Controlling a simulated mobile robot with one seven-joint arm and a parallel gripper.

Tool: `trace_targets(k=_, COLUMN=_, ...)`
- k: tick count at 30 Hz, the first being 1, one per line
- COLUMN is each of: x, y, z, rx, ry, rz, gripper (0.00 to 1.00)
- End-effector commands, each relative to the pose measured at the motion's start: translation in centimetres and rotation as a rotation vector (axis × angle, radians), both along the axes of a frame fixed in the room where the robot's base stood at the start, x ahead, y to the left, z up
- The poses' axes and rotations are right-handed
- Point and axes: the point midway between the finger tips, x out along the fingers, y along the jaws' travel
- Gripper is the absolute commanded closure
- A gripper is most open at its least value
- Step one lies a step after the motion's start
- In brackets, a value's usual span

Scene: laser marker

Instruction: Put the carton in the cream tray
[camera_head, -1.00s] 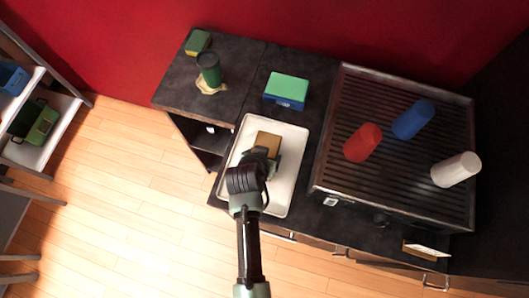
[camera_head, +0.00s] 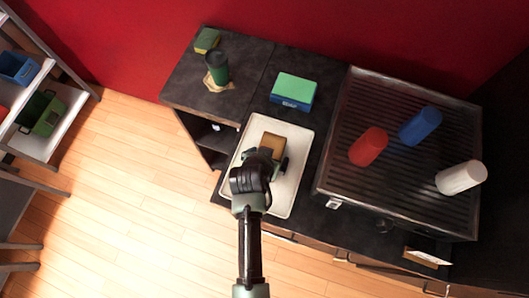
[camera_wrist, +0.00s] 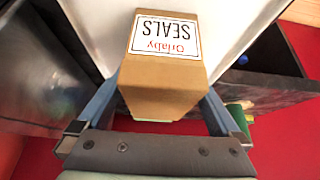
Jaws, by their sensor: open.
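The carton is a brown box with a white label reading "Orlaby SEALS" (camera_wrist: 162,75). In the head view the carton (camera_head: 272,142) rests in the cream tray (camera_head: 296,160), partly hidden by my gripper. My gripper (camera_head: 266,158) is over the tray at the carton's near side. In the wrist view the open fingers of my gripper (camera_wrist: 165,112) stand on either side of the carton, with a gap visible at least on the right. The tray (camera_wrist: 235,25) shows as a pale surface behind the carton.
A green-topped blue box (camera_head: 293,90) stands behind the tray. A ribbed grill plate (camera_head: 400,175) to the right holds a red cup (camera_head: 368,146), a blue cup (camera_head: 420,125) and a white cup (camera_head: 461,177).

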Motion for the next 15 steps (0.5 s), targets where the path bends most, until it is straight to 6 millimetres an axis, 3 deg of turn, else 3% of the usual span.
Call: trace_targets(k=15, x=-4.3, y=1.4, z=6.9, rx=0.000, ry=-0.001, rz=0.001, gripper=0.00)
